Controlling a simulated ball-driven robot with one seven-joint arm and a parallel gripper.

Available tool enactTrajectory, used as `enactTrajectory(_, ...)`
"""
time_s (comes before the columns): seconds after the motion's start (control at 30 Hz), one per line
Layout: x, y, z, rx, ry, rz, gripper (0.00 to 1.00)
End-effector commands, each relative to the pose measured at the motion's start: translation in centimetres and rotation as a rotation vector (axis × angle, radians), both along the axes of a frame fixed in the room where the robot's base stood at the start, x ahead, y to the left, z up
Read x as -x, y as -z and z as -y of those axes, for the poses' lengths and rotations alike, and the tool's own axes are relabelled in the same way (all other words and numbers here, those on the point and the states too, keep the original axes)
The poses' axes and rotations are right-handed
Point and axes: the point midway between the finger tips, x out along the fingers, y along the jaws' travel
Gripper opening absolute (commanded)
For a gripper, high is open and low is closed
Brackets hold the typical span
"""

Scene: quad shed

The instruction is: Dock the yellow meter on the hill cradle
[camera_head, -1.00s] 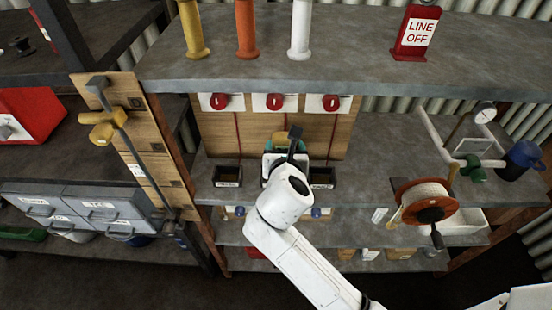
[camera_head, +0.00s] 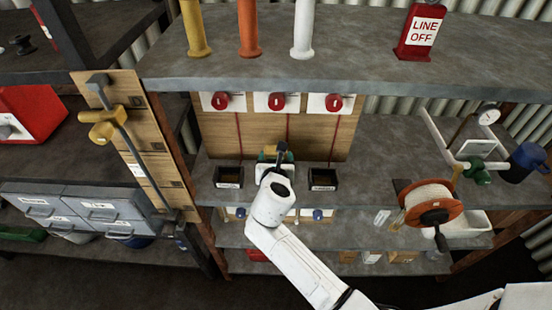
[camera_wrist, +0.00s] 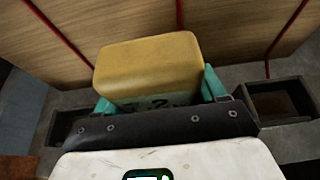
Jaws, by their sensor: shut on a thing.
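The yellow meter (camera_wrist: 150,62) is a rounded yellow block with a pale, dark-marked face below, in the wrist view. My gripper (camera_wrist: 160,97) is shut on it, with teal fingers at its two sides. In the head view my gripper (camera_head: 275,154) is low over the middle shelf, between two small black open boxes, and mostly hides the meter. The left box (camera_head: 228,184) and right box (camera_head: 323,187) carry white labels too small to read. I cannot tell which place is the hill cradle. What lies directly under the meter is hidden.
A wooden panel (camera_head: 256,132) with three red switches and red lines stands behind. The upper shelf (camera_head: 350,65) overhangs it. A wooden post with a lever (camera_head: 101,131) is at left.

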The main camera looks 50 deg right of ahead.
Motion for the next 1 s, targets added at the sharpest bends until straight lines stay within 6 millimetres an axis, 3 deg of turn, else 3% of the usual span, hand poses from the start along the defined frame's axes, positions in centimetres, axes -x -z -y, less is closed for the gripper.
enactTrajectory(0.17,0.0,0.2,0.0,0.001,0.000,-0.001,0.28)
enactTrajectory(0.2,0.0,0.3,0.0,0.000,0.000,-0.001,0.71)
enactTrajectory(0.47,0.0,0.3,0.0,-0.001,0.000,-0.001,0.96)
enactTrajectory(0.77,0.0,-0.2,0.0,-0.001,0.000,0.001,0.96)
enactTrajectory(1.0,2.0,-1.3,-2.6,0.000,-0.004,-0.001,0.96)
